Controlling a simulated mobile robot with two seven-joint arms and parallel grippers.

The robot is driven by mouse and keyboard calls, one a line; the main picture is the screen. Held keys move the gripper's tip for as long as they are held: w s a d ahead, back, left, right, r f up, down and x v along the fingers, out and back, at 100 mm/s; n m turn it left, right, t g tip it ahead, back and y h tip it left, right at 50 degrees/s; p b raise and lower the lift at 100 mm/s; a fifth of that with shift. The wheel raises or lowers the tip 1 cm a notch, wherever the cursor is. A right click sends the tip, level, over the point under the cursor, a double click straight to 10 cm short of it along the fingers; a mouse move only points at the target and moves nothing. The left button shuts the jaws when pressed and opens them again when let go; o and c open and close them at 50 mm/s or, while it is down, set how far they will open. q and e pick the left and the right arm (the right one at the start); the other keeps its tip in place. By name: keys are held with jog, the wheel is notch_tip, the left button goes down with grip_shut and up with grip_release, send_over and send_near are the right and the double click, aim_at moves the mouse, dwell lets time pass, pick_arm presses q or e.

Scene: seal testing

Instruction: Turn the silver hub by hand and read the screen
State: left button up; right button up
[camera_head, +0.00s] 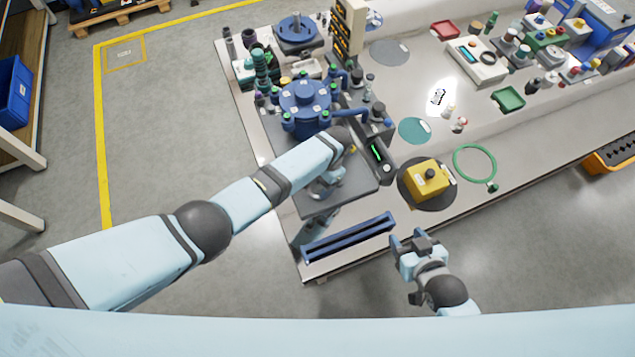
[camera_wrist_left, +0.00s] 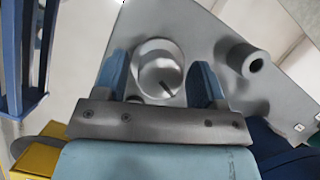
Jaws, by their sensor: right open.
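The silver hub (camera_wrist_left: 158,72) shows in the left wrist view as a round grey cap with a dark mark on its face, on a grey plate. My left gripper (camera_wrist_left: 160,85) has one blue finger on each side of it; whether they press on it I cannot tell. In the head view my left gripper (camera_head: 328,186) is over the grey stand, and the arm hides the hub. A dark screen (camera_head: 377,152) with a green line sits just right of the wrist, too small to read. My right gripper (camera_head: 416,246) is open and empty off the bench's front edge.
A blue flanged vessel (camera_head: 305,97) stands behind the left wrist. A blue rail (camera_head: 348,238) lies at the front edge. A yellow block (camera_head: 426,179) and a green ring (camera_head: 475,163) lie to the right. In the wrist view, a grey tube (camera_wrist_left: 247,60) stands beside the hub.

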pick_arm(q)
jog(key=v, duration=1.3)
jog(key=shift+w+r+b, duration=0.15)
jog(key=shift+r+b, duration=0.2)
jog(key=shift+d, duration=0.1)
